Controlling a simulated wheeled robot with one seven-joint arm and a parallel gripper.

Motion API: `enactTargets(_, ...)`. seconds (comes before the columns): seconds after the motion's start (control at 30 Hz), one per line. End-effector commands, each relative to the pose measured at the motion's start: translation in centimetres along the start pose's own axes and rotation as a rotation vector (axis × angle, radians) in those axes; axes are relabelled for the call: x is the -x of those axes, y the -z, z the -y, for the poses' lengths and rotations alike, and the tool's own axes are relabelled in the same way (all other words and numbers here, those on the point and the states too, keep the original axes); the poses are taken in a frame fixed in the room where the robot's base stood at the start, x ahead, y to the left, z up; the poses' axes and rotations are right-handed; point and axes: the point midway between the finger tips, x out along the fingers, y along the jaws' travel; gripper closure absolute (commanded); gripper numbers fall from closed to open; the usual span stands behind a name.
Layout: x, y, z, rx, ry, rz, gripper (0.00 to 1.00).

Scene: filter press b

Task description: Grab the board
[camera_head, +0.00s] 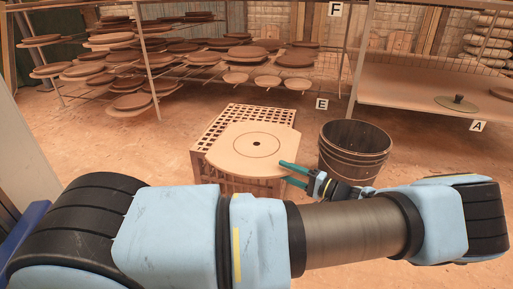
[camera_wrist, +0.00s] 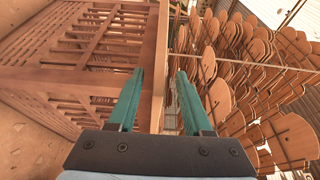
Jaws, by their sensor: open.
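The board (camera_head: 232,148) is a flat, pale tan slab with rounded edges, a dark ring line and a black centre hole. It lies on an upturned-looking slatted crate (camera_head: 212,122) and overhangs its front. My gripper (camera_head: 286,172) is open at the board's right edge, its teal fingers pointing left. In the wrist view the board (camera_wrist: 158,40) shows edge-on as a narrow upright strip between the two fingertips (camera_wrist: 158,76), with a gap on each side. Whether the tips reach past its edge is hard to tell.
A dark bucket (camera_head: 354,150) stands just right of my gripper. Racks with several round boards (camera_head: 190,50) line the back. A table (camera_head: 410,85) with a knobbed disc (camera_head: 456,103) is at the right. The floor left of the crate is clear.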

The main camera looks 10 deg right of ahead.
Motion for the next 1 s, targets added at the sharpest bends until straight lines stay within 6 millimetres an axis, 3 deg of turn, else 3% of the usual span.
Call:
enactTargets(0.23, -3.6, 0.0, -0.3, 0.0, 0.001, 0.003, 0.5)
enactTargets(0.57, -4.2, 0.0, -0.1, 0.0, 0.0, 0.001, 0.51)
enactTargets(1.0, -4.1, 0.0, -0.1, 0.0, 0.0, 0.001, 1.0)
